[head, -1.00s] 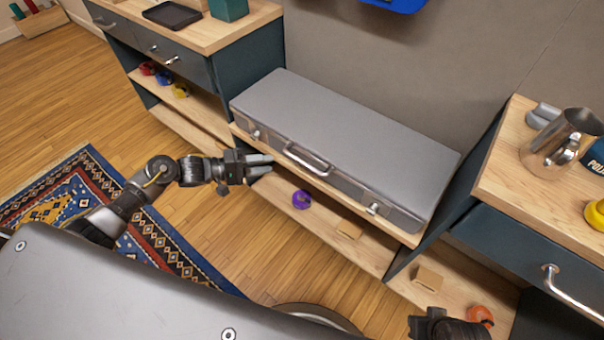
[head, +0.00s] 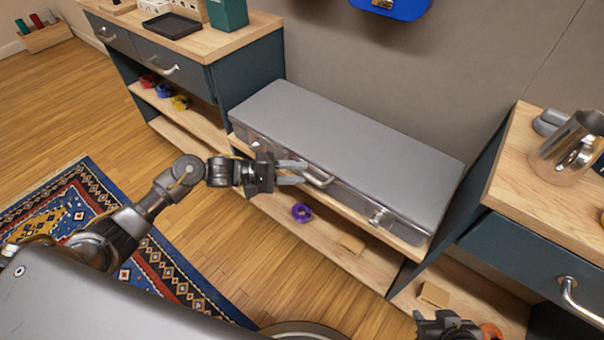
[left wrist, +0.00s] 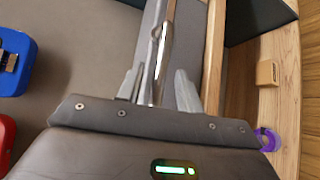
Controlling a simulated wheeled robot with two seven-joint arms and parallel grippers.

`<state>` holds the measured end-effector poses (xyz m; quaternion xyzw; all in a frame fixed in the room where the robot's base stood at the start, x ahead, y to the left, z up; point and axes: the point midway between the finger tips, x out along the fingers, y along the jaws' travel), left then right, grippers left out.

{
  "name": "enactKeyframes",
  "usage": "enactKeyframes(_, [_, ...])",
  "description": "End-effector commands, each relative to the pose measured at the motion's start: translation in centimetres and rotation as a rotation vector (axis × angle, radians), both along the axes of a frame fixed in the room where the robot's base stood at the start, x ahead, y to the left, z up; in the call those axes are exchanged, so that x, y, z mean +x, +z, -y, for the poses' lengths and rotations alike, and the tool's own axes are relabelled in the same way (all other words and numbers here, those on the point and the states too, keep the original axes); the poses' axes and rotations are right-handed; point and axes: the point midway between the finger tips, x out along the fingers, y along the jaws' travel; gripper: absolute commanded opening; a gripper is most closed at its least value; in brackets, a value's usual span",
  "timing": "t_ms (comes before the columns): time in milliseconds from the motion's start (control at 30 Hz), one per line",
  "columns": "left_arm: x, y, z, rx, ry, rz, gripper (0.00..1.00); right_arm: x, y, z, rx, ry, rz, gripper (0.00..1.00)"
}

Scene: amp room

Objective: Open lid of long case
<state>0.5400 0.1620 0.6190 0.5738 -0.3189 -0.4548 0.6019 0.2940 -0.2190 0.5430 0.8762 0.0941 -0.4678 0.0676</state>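The long grey case (head: 345,140) lies flat on the middle shelf unit in the head view, with its lid down. Its metal handle (head: 318,176) is on the front face, and a latch (head: 379,217) shows near the right end. My left gripper (head: 291,173) is at the front of the case, its fingers at the left end of the handle. In the left wrist view the left gripper (left wrist: 161,92) has its fingers apart, with the handle (left wrist: 160,55) lying in line with the gap. My right gripper (head: 447,325) is only partly visible at the bottom edge.
A purple ring-shaped object (head: 302,212) and a wooden block (head: 351,244) sit on the lower shelf. A right counter (head: 510,180) holds a metal pitcher (head: 568,145). A left cabinet (head: 205,80) flanks the case. A patterned rug (head: 75,205) covers the floor at left.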

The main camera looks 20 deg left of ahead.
Motion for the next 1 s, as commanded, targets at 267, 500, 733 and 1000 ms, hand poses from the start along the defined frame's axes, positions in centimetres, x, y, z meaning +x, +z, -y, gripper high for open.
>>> enactKeyframes(267, [0.8, -0.3, 1.7, 0.0, 0.001, 0.0, 0.36, 1.2, 0.6, -0.8, 0.019, 0.02, 0.075, 0.36])
enactKeyframes(500, [0.8, -0.3, 1.8, 0.0, 0.001, 0.0, 0.36, 1.2, 0.6, -0.8, 0.02, 0.02, 0.077, 0.36])
enactKeyframes(733, [0.8, -0.3, 1.7, 0.0, 0.001, 0.0, 0.06, 1.2, 0.6, -0.8, 0.02, 0.02, 0.077, 0.36])
enactKeyframes(1000, [0.7, -0.3, 1.7, 0.0, 0.001, 0.0, 0.0, 1.2, 0.6, -0.8, 0.018, 0.02, 0.076, 0.36])
